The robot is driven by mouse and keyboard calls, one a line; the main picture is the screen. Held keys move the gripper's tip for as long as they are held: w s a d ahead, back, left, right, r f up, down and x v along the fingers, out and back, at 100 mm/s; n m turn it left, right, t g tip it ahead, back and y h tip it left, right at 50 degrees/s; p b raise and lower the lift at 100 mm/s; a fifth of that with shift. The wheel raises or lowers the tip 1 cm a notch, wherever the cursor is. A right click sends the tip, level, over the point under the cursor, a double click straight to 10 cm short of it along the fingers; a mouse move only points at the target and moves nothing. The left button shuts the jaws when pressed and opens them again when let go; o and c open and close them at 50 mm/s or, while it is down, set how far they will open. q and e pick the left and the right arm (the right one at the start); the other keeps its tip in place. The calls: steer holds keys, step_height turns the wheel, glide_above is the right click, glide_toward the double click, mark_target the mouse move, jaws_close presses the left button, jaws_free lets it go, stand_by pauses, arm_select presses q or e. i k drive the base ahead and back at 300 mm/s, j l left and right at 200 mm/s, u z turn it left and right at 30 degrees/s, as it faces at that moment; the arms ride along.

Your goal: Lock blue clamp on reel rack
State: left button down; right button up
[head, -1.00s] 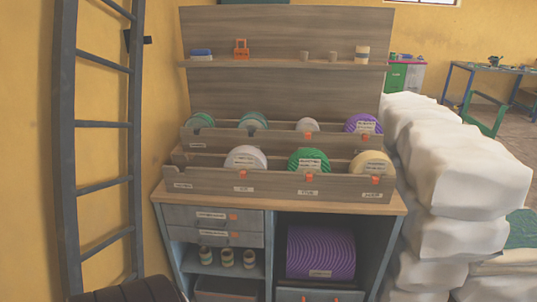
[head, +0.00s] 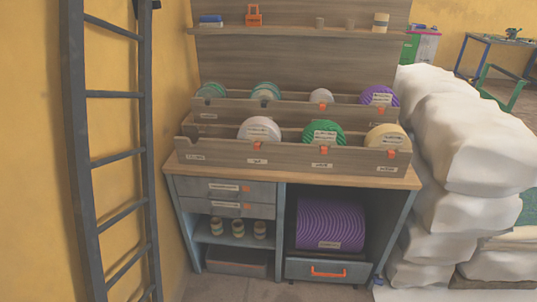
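The wooden reel rack (head: 290,157) stands on the cabinet top in two tiers. It holds several reels, among them a green reel (head: 323,133), a purple reel (head: 379,96) and a cream reel (head: 384,137). Small orange clips (head: 324,150) sit on the rack's front boards. I cannot make out a blue clamp on the rack. A small blue and white object (head: 210,20) lies on the upper shelf at the left; I cannot tell what it is. Neither of my grippers is in view.
The cabinet (head: 225,186) below has drawers, several small spools (head: 238,229) and a large purple roll (head: 330,224). An orange object (head: 253,15) stands on the upper shelf. A dark ladder (head: 85,160) is at the left, stacked white sacks (head: 450,140) at the right.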

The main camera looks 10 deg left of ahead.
mark_target(377, 280)
steer(key=u, duration=0.2)
steer(key=z, duration=1.1)
